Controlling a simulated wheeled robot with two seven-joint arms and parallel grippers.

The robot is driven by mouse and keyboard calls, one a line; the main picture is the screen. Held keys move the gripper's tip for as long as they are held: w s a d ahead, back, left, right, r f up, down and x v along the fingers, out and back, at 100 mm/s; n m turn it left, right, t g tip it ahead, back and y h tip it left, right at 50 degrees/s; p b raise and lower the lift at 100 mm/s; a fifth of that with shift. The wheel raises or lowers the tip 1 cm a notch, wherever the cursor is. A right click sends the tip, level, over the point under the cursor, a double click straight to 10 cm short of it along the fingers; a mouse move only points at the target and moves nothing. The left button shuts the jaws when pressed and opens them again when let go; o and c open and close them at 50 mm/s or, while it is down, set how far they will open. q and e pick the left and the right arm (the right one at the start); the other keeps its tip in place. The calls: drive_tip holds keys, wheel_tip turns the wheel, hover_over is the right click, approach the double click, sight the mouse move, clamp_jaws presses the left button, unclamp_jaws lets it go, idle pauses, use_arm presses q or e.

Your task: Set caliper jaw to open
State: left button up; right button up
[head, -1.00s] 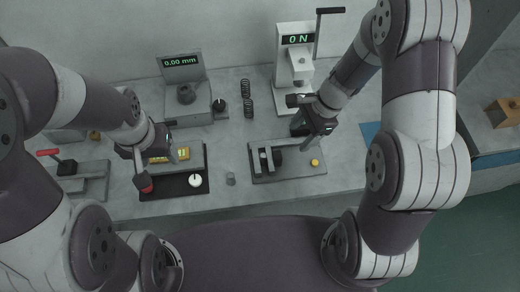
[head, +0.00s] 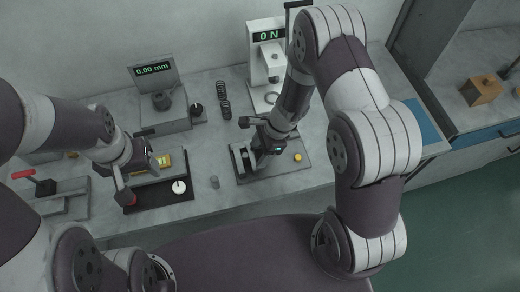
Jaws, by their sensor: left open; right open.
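A grey base plate (head: 278,174) carries two upright dark jaws with pale faces (head: 240,160) and a yellow button (head: 298,157). I take it for the caliper, but no label shows. My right gripper (head: 257,163) is open, just right of the jaws and low over the plate. I cannot tell whether it touches them. It hides the part of the fixture behind it. My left gripper (head: 128,192) is open and empty at the left end of a black-based fixture (head: 160,196) with a yellow block (head: 164,160) and a white knob (head: 179,187).
A 0.00 mm display (head: 152,69) stands behind a grey device with a dark knob. A white press (head: 266,62) reads "0 N". A red-handled fixture (head: 45,187) is at far left.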

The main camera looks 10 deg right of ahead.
clamp_jaws()
drive_tip(key=shift+w+d, duration=0.1)
drive_tip(key=shift+d, duration=1.25)
drive_tip(key=shift+c, duration=2.1)
unclamp_jaws()
drive_tip(key=o, duration=0.4)
drive_tip(key=shift+d, duration=0.15)
